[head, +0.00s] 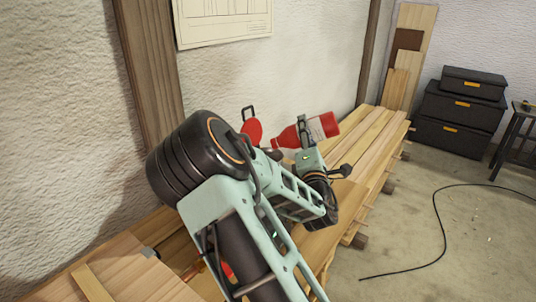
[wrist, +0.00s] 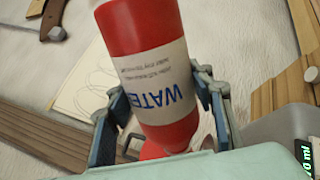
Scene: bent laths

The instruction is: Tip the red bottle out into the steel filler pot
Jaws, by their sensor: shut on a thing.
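The red bottle (head: 322,127) with a white label lies nearly level in my gripper (head: 305,132), its narrower end to the left and slightly low. In the wrist view the bottle (wrist: 135,25) fills the middle, its WATER label upside down between the two fingers of my gripper (wrist: 160,85), which are shut on it. I cannot see any liquid leaving it. I cannot make out the steel filler pot for sure. A grey shape (wrist: 275,128) with a dark strip reading "ml" shows at the right edge of the wrist view; I cannot tell what it is.
A wooden bench (head: 365,140) with long boards runs along the white wall, partly hidden by my arm. A red disc (head: 252,131) shows behind my arm. Stacked black boxes (head: 460,112) stand at the right. A black cable (head: 440,220) lies on the open floor.

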